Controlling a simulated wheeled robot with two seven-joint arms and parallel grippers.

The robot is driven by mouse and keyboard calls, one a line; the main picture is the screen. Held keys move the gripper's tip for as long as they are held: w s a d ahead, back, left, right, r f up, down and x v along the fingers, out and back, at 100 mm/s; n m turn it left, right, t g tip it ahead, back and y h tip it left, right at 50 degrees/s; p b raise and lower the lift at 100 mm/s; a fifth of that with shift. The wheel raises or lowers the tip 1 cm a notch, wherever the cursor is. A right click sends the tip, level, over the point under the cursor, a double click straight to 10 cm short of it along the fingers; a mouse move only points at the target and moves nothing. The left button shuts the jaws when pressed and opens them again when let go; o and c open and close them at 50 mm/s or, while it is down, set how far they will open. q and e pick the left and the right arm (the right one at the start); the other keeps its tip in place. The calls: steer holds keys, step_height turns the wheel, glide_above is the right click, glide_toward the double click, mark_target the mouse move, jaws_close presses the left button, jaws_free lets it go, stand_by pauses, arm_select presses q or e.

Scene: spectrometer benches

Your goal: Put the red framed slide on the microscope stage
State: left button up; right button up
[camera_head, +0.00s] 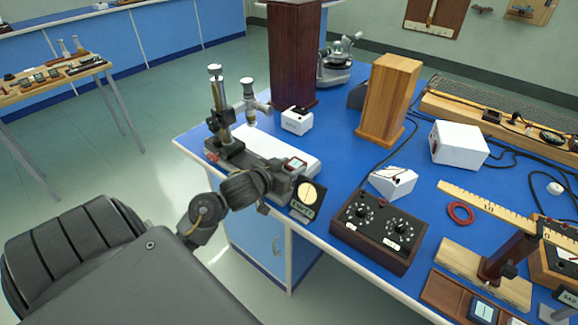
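The red framed slide (294,163) has a red border and a pale middle. It shows at the fingertips of my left gripper (292,174), over the front right end of a white board. The dark gripper appears shut on it; its fingers hide the slide's lower edge. A grey microscope (336,70) stands at the back of the blue bench, behind and right of a tall dark wooden block. Its stage is small and hard to make out. The slide and gripper are well in front of it. My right gripper is not in view.
On the blue bench (345,153) stand a brass instrument (222,120), the dark wooden block (293,55), a lighter wooden block (388,100), a small white box (297,121) and a dial box (380,233). A round meter (308,194) is close to my gripper. Cables lie at right.

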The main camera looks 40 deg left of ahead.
arm_select(q)
steer(key=shift+o, duration=0.4)
steer(key=shift+r, duration=0.15)
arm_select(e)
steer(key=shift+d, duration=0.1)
arm_select(q)
steer(key=shift+s+r, duration=0.15)
steer(key=p+v, duration=0.2)
steer(key=v, duration=0.9)
steer(key=shift+s+p, duration=0.3)
steer(key=shift+s, duration=0.05)
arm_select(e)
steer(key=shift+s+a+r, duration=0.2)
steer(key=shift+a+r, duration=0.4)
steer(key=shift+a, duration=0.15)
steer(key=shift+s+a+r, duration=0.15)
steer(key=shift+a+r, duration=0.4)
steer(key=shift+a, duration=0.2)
